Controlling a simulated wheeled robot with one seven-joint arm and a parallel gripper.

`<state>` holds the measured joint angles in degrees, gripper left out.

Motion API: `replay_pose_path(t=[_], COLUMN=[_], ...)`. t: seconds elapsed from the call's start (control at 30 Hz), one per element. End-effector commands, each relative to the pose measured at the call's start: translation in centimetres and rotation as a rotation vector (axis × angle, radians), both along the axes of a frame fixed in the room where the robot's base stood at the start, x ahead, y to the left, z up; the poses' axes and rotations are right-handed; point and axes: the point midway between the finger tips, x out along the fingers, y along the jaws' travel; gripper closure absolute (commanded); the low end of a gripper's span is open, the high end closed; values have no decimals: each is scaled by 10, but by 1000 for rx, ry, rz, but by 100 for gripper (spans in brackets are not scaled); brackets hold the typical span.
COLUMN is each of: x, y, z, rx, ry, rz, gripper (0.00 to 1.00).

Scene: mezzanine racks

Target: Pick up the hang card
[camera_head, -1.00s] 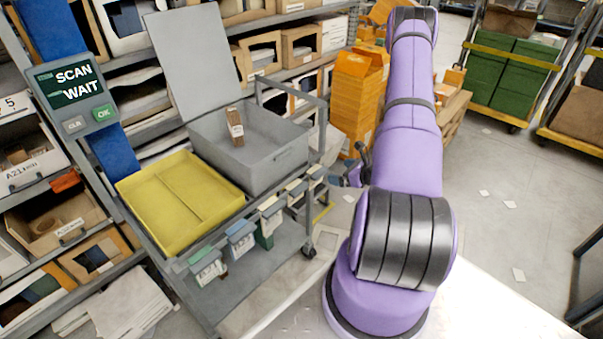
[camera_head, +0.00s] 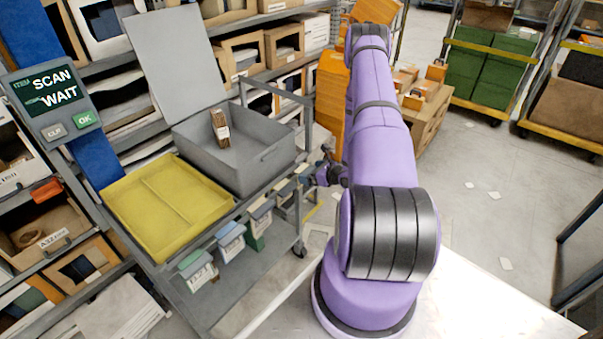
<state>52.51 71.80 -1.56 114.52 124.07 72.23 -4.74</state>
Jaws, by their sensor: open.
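A slim brown item with a white label (camera_head: 220,127) stands tilted inside the grey tote (camera_head: 262,165) on the cart; it may be the hang card, but I cannot tell for certain. Several small card-like pieces with coloured tops, such as a white one with a blue top (camera_head: 231,240), hang along the cart's front side. My gripper (camera_head: 322,166) is small and dark in this view, just right of the cart's right end and the grey tote. It is open, with nothing visible between its fingers. My purple arm hides what lies behind it.
A yellow tray (camera_head: 128,205) sits left of the tote, whose grey lid (camera_head: 172,65) stands up behind. A screen reading "SCAN WAIT" (camera_head: 48,98) is at the left. Racks of boxes line the back. Orange cartons (camera_head: 332,95) stand behind my arm. Floor at the right is mostly clear.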

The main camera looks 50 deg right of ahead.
Motion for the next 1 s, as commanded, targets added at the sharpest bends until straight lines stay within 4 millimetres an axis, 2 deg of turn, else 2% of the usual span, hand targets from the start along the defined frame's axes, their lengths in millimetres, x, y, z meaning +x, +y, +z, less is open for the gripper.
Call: replay_pose_path(t=[0.13, 0.37, 0.53, 0.87, 1.0], x=[17, 20, 19, 19, 19], y=[2, 1, 1, 1, 1], z=[-7, -8, -8, -6, 0], rx=[-2, -1, -1, -1, -1], ry=[1, 0, 1, 0, 0], rz=[2, 1, 1, 1, 0], gripper=[0, 0, 33, 33, 33])
